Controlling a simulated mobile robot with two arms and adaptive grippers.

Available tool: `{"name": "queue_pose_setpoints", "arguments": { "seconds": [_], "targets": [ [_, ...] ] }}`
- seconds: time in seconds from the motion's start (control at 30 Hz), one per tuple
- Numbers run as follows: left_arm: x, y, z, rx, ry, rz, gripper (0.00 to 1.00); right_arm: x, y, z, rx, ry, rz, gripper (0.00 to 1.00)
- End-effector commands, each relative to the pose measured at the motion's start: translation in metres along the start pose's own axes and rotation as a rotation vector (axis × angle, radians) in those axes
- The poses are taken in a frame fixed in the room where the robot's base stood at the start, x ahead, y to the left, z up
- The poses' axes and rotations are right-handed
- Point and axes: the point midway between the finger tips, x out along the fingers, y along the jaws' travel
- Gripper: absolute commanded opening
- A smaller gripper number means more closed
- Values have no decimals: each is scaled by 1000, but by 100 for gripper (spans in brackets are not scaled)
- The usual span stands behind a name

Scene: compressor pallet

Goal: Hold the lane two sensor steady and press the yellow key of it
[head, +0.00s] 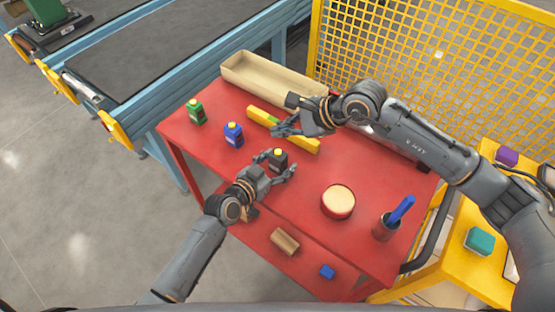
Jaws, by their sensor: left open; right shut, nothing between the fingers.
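Three small boxy sensors with yellow keys on top stand in a slanted row on the red table (305,200): a green one (195,113), a blue one (233,134) and a black one (278,160). I cannot read any lane marking on them. My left gripper (280,168) is open at the black sensor, with its fingers spread on either side of it; I cannot tell whether they touch it. My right gripper (278,130) is shut and empty, beyond the black sensor and over the yellow bar (262,115), which it partly hides.
A beige tray (240,79) lies at the table's back edge. A round red tin (338,204) with a cream top and a dark cup (385,227) with a blue item stand to the right. A yellow mesh fence (430,60) rises behind; a conveyor (150,60) runs at left.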

Motion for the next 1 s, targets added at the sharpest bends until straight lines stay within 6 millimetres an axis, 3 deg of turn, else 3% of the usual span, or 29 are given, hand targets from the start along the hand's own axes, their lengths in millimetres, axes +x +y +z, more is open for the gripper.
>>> {"name": "queue_pose_setpoints", "arguments": {
  "seconds": [0.17, 0.6, 0.8, 1.0],
  "targets": [
    [-14, -1, 2, 1, -2, -1, 67, 0, 0, 0, 0, 0, 0, 0],
    [-101, 0, 2, 2, -3, 0, 67, 0, 0, 0, 0, 0, 0, 0],
    [-118, 0, 1, 0, -1, 0, 67, 0, 0, 0, 0, 0, 0, 0],
    [-120, 0, 0, 0, 0, 0, 67, 0, 0, 0, 0, 0, 0, 0]
  ]
}}
